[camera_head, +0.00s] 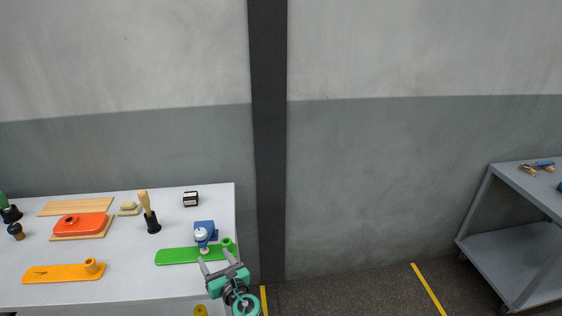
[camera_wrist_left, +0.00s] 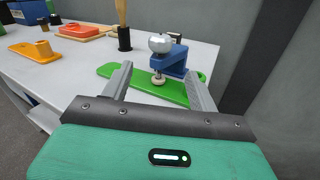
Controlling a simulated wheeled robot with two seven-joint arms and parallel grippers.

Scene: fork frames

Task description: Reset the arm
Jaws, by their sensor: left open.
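My left gripper (camera_head: 219,267) is open and empty at the front right corner of the white table. In the left wrist view its two grey fingers (camera_wrist_left: 158,88) are spread apart, pointing toward a blue part with a silver ball on top (camera_wrist_left: 175,62). This blue part also shows in the head view (camera_head: 206,229), on or against a green plate (camera_head: 178,256) with a round socket at its right end. The gripper appears apart from both. My right gripper is not in view.
The white table (camera_head: 120,292) also holds an orange plate (camera_head: 60,272), a red part (camera_head: 85,226) on a wooden board, a black holder with a wooden handle (camera_head: 152,224) and a small dark box (camera_head: 191,199). A grey cart (camera_head: 510,230) stands far right. Floor between is clear.

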